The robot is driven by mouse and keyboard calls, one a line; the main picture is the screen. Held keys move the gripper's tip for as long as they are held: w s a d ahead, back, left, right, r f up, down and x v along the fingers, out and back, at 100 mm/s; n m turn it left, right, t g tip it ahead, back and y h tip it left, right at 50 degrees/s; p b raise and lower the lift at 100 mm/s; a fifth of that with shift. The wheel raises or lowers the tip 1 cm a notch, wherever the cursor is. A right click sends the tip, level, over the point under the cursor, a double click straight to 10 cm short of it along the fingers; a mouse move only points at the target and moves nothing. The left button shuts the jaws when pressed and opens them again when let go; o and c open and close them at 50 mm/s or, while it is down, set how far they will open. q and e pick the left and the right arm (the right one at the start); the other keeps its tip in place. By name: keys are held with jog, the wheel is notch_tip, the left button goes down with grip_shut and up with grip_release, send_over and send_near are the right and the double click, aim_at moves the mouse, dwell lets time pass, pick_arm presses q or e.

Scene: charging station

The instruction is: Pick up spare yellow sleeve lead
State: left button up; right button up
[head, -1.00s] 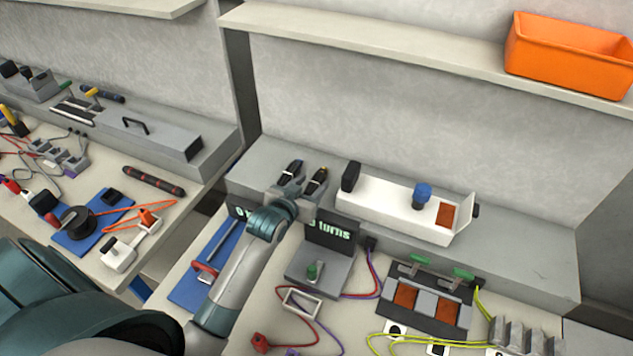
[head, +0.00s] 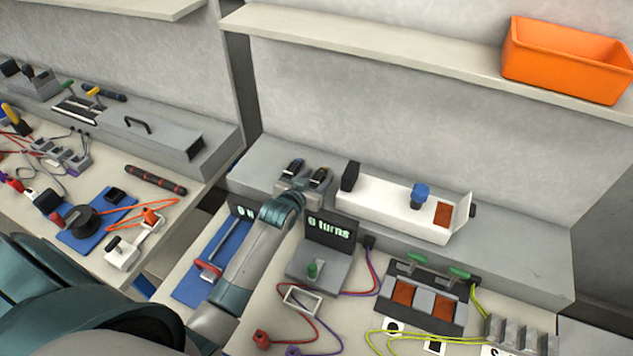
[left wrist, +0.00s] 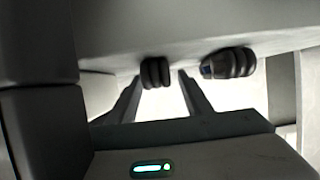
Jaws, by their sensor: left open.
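Two short black ribbed pieces stand on the rear ledge at my left gripper; one shows a yellow mark (head: 319,174), the other a blue one (head: 293,166). The yellow-marked one appears to be the spare yellow sleeve lead. My left gripper (head: 304,181) is open beside them, partly hidden by its own wrist. In the left wrist view, one black ribbed piece (left wrist: 155,72) lies between and just beyond the open fingertips (left wrist: 162,80); its yellow mark does not show. The blue-marked piece (left wrist: 228,62) lies right of the fingers. My right gripper is out of view.
A white box with a blue knob (head: 395,205) stands right of the gripper on the ledge. Yellow-green leads (head: 400,335) lie at lower right. An orange bin (head: 565,65) sits on the shelf above.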

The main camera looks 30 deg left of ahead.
aim_at(316, 178)
pick_arm(q)
jog(key=c, duration=1.1)
jog(key=shift+c, duration=0.2)
jog(key=shift+r, duration=0.1)
jog(key=shift+r, duration=0.6)
notch_tip(316, 178, up, 9)
jog(key=b, duration=0.2)
jog(key=shift+f+b, duration=0.2)
jog(key=shift+b, duration=0.1)
